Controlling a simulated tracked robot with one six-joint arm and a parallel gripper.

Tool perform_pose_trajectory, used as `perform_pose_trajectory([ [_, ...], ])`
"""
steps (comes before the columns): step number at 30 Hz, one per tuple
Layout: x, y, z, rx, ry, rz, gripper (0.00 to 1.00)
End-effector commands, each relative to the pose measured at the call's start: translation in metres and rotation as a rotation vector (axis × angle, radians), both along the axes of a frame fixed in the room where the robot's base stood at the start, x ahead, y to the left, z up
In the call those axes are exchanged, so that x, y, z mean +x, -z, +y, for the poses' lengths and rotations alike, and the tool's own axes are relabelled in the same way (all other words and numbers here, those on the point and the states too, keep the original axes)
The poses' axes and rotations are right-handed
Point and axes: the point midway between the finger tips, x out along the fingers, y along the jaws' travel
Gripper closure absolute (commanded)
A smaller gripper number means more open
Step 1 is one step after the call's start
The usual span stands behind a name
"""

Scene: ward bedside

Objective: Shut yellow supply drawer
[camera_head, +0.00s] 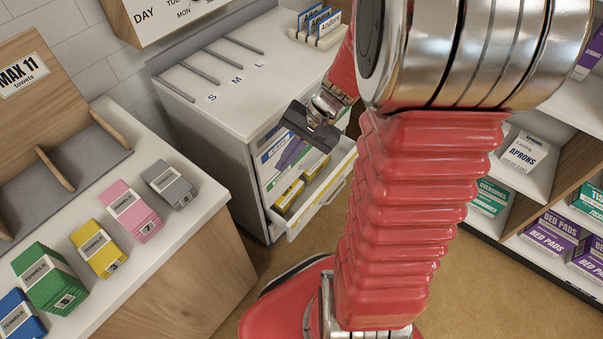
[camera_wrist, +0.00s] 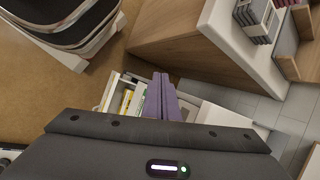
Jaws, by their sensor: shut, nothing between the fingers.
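A white supply drawer (camera_head: 322,200) stands pulled out low on the front of the cabinet. Yellow packs (camera_head: 289,196) lie inside it. Its front panel has a pale bar handle (camera_head: 335,191). The open drawer (camera_wrist: 108,93) also shows in the wrist view, left of my fingers, with a yellow pack (camera_wrist: 127,101) in it. My gripper (camera_head: 284,163) has a dark body and purple fingers, shut together and empty. The fingers appear over the inner part of the drawer, near the cabinet front, behind the drawer's front panel. In the wrist view the gripper (camera_wrist: 161,80) hides part of the drawer.
The cabinet top (camera_head: 215,85) carries grey dividers and a card holder (camera_head: 318,35). A counter (camera_head: 170,215) with several coloured towel packs stands at the left. Shelves with boxes (camera_head: 550,235) stand at the right. Brown floor (camera_head: 500,295) lies clear in front.

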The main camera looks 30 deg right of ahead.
Motion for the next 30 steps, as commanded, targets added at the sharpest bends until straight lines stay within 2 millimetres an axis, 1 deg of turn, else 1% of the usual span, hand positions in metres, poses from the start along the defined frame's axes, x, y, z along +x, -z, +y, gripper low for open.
perform_pose_trajectory([
  [1, 0.002, 0.011, -0.008, 0.033, 0.043, 0.018, 1.0],
  [9, 0.012, 0.058, -0.042, 0.197, 0.259, 0.077, 1.0],
  [15, 0.015, 0.096, -0.07, 0.314, 0.429, 0.111, 1.0],
  [23, 0.01, 0.151, -0.107, 0.462, 0.657, 0.145, 1.0],
  [30, -0.004, 0.206, -0.138, 0.592, 0.876, 0.167, 1.0],
])
